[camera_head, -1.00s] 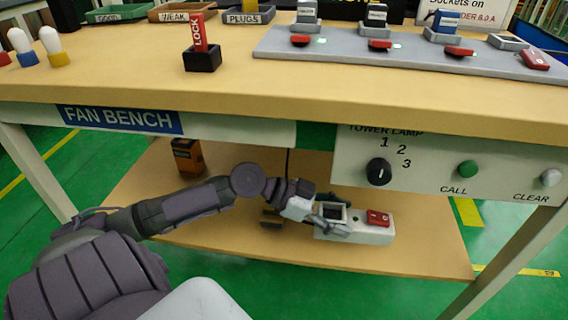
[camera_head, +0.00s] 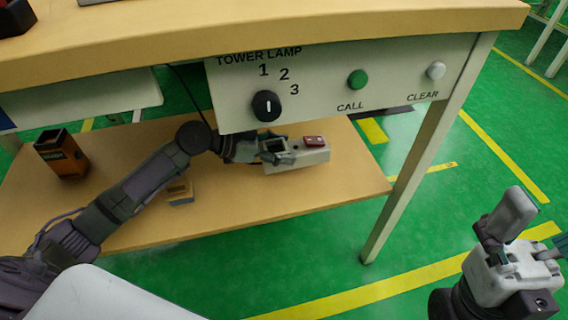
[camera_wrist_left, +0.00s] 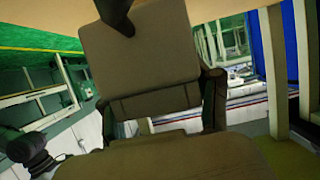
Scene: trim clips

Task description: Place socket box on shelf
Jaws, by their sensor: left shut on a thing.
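The socket box (camera_head: 312,155) is a pale grey box with a red switch on top and a dark square opening. It is at the lower shelf (camera_head: 240,205) of the bench, under the tower lamp panel. My left gripper (camera_head: 275,151) is shut on its left end. I cannot tell whether the box rests on the shelf or is just above it. In the left wrist view, large brownish-grey surfaces fill the middle, and the box is not clear. My right gripper (camera_head: 528,232) is at the lower right, away from the bench; its opening is unclear.
An orange and black box (camera_head: 62,155) stands at the shelf's left. A small yellowish-grey block (camera_head: 180,191) lies near the shelf's front edge. The panel (camera_head: 320,90) with its dark knob (camera_head: 266,105) hangs over the shelf. A bench leg (camera_head: 405,190) stands to the right.

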